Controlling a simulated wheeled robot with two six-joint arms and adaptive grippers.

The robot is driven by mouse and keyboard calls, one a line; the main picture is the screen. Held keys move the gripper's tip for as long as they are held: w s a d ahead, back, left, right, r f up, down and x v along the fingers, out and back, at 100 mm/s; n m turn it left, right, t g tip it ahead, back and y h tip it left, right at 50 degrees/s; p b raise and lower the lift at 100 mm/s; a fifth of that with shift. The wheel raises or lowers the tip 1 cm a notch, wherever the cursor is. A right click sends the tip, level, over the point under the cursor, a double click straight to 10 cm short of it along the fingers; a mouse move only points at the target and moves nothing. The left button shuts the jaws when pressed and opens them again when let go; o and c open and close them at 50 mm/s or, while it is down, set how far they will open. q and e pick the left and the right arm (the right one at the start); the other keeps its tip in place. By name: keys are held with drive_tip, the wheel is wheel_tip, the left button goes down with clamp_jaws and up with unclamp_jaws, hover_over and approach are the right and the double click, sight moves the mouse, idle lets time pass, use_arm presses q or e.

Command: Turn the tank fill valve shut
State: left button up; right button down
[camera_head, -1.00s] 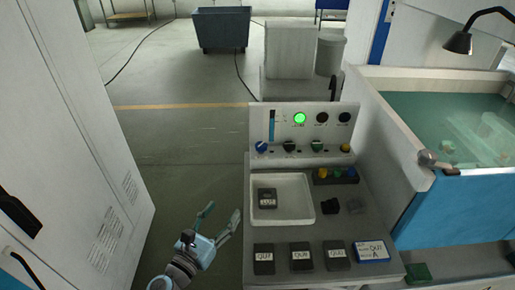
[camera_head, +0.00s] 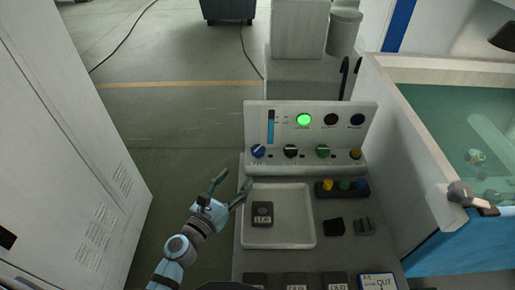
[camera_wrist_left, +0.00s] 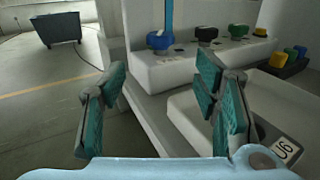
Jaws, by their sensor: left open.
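A light grey control panel (camera_head: 310,122) carries a row of knobs: a blue knob (camera_head: 258,151) at the left end, a black knob (camera_head: 291,151), a green knob (camera_head: 323,151) and a yellow knob (camera_head: 355,154). Their labels are too small to read, so I cannot tell which is the fill valve. My left gripper (camera_head: 232,181) is open and empty, below and left of the blue knob and apart from it. In the left wrist view the blue knob (camera_wrist_left: 160,40) shows ahead, beyond and between the open fingers (camera_wrist_left: 162,75). My right gripper is not in view.
A white tray (camera_head: 303,240) holding a dark labelled block (camera_head: 262,214) lies right of the gripper. A holder with coloured buttons (camera_head: 342,189) stands behind it to the right. The water tank (camera_head: 445,85) has a grey fitting (camera_head: 460,192) on its corner. A cabinet (camera_head: 75,130) stands left.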

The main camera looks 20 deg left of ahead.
sight(254, 154)
use_arm(q)
drive_tip(key=x, duration=0.3)
drive_tip(key=r+x, duration=0.1)
drive_tip(key=x, duration=0.1)
drive_tip(key=shift+w+d, duration=0.15)
drive_tip(key=shift+w, duration=0.1)
drive_tip(key=x, duration=0.4)
drive_tip(key=b+x, duration=0.1)
drive_tip(key=x, duration=0.1)
drive_tip(key=shift+f, duration=0.4)
drive_tip(key=shift+s+r, duration=0.15)
drive_tip(key=shift+r, duration=0.1)
drive_tip(key=shift+c, duration=0.6)
drive_tip(key=shift+f, duration=0.1)
drive_tip(key=c, duration=1)
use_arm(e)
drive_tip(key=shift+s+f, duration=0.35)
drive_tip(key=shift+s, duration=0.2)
